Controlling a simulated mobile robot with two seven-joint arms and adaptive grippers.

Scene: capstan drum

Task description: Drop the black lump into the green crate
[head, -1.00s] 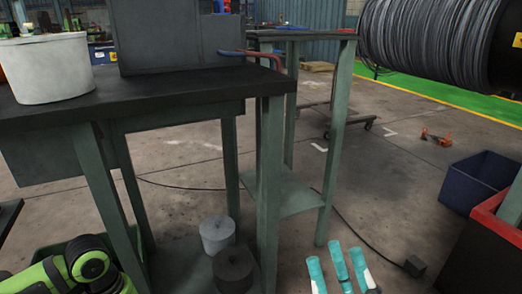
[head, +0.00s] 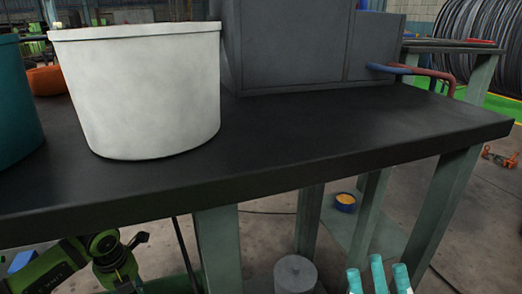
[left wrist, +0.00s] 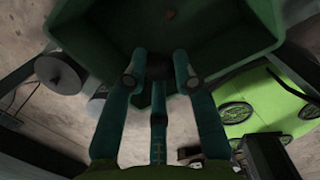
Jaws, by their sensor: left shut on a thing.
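The black lump (left wrist: 159,64) is a small dark piece between the fingertips of my left gripper (left wrist: 160,78) in the left wrist view. That gripper is shut on it. The green crate (left wrist: 235,55) is dark green and lies just past the fingertips, its open inside facing the camera. The lump appears in front of the crate's opening; its exact height over it is unclear. In the head view the left hand and crate are hidden below the bench. My right gripper (head: 378,275) has teal fingers standing apart and empty at the bottom right.
A black-topped bench (head: 330,150) fills the head view, carrying a white tub (head: 140,95), a teal tub (head: 15,100) and a grey box (head: 310,45). Another grey cylinder (left wrist: 60,72) is beside the crate.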

